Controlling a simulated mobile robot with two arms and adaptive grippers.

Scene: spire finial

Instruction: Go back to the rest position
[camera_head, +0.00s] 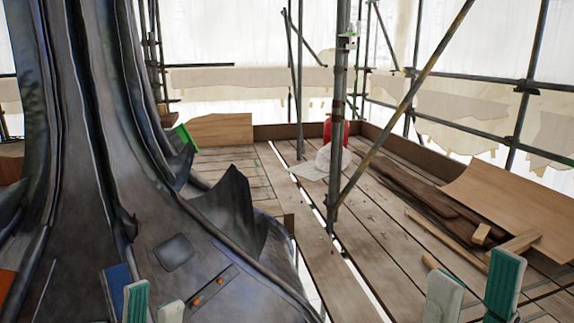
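The dark grey metal-clad spire (85,150) fills the left of the head view and flares out toward the bottom. Its cladding has a small square patch (174,252), a strip with orange fixings and a curled, torn flap (232,205). My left gripper (154,304) is at the bottom edge in front of the spire, with its green-padded fingers apart and nothing seen between them. My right gripper (474,290) is at the bottom right over the planks, with its fingers apart and empty. The lower parts of both grippers are cut off by the frame.
Scaffold poles, one diagonal (400,110), rise from the plank deck (375,240). Timber offcuts and a curved plywood sheet (520,205) lie at right. The middle planks are largely clear.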

